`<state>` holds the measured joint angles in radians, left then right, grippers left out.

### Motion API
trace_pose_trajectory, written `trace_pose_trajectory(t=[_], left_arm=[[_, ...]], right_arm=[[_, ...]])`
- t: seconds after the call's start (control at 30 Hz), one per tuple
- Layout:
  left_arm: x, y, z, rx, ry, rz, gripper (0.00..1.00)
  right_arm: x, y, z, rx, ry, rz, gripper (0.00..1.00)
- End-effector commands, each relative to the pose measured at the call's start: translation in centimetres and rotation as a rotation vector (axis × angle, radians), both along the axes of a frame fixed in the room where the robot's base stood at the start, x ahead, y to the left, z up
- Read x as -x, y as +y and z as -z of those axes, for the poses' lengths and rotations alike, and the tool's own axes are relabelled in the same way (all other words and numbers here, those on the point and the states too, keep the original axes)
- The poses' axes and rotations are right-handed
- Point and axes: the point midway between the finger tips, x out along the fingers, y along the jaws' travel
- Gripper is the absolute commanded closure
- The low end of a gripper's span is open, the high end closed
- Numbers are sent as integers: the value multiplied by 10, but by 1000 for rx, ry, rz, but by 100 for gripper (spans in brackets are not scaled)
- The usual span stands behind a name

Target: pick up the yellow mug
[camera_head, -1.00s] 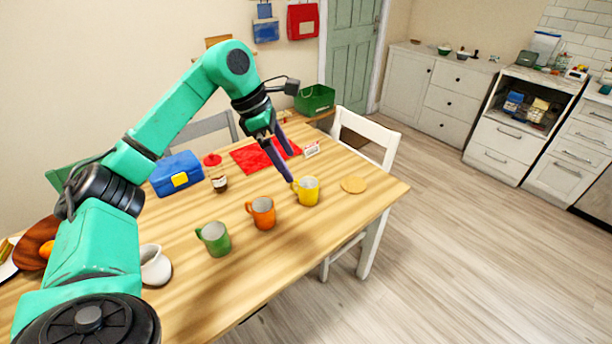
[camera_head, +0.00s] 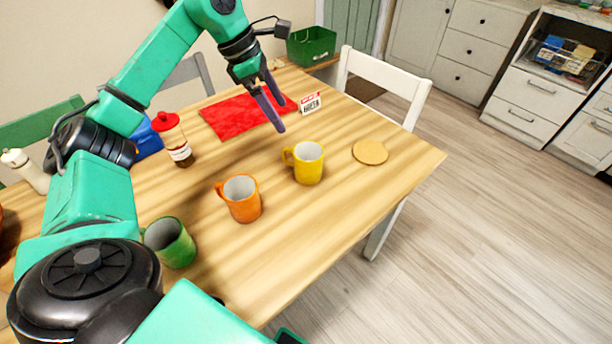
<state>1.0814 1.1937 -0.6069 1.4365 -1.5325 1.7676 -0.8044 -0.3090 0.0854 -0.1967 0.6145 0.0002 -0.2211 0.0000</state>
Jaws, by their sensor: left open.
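The yellow mug (camera_head: 309,164) stands upright on the wooden table, with its handle on its left side. My left gripper (camera_head: 280,112) is open and empty. Its dark fingers point down, above and behind the mug in the picture, apart from it. An orange mug (camera_head: 243,204) stands to the left and nearer, and a green mug (camera_head: 174,246) stands nearer still, partly hidden by my left arm. My right gripper does not show.
A round tan coaster (camera_head: 370,152) lies right of the yellow mug. A red cloth (camera_head: 232,118), a small sign (camera_head: 310,103) and a red-capped jar (camera_head: 178,150) are farther back. A white chair (camera_head: 391,84) stands at the table's far right side. The table's right front is clear.

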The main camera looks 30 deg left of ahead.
Motion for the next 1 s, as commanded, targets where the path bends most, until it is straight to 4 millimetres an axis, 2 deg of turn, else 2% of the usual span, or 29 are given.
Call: trace_pose_trajectory(t=[0.03,0.1,0.2,0.33,0.53,1.0], left_arm=[[0,0,28,0,0,0,0],[0,0,45,0,0,0,0],[0,0,57,0,0,0,0],[-3,-5,71,0,3,1,0],[-14,-22,118,1,5,2,0],[-28,-45,186,0,1,0,0]], right_arm=[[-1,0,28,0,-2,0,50],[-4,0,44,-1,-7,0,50],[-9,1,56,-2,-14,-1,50],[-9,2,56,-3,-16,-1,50],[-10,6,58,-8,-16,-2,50],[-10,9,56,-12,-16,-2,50]])
